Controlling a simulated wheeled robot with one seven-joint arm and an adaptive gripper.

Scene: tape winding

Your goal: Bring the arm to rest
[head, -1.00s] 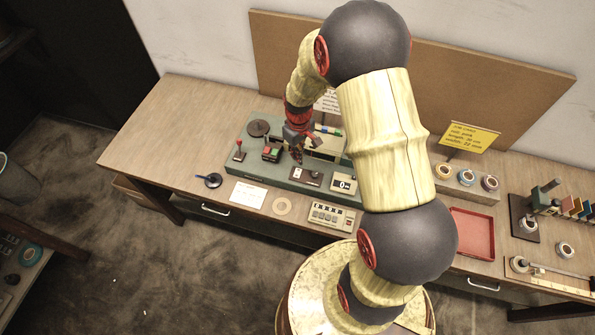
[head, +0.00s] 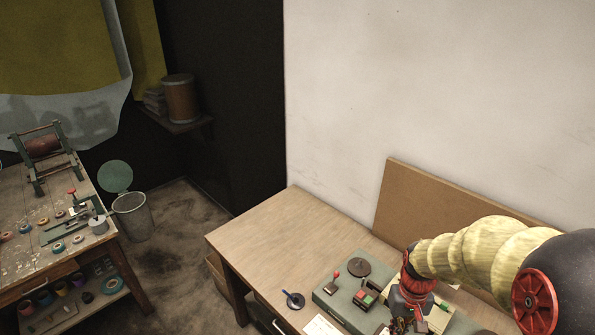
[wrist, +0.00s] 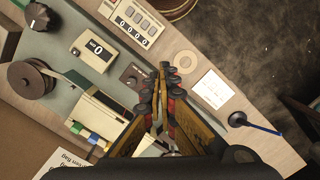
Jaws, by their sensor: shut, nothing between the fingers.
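My gripper (wrist: 162,98) is in the middle of the wrist view, its fingers together and empty. It hangs above the green winding machine (wrist: 60,60), near the machine's edge. In the head view my arm reaches in from the right, and the gripper (head: 405,318) is low in the picture over the green machine (head: 333,297). Its fingertips are partly cut off by the lower edge there.
The wooden bench (head: 270,235) has clear room left of the machine. A small dark disc with a blue handle (head: 294,300) lies there. A brown board (head: 430,200) stands behind. A second worktable (head: 40,235) and a bin (head: 133,215) are at the left.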

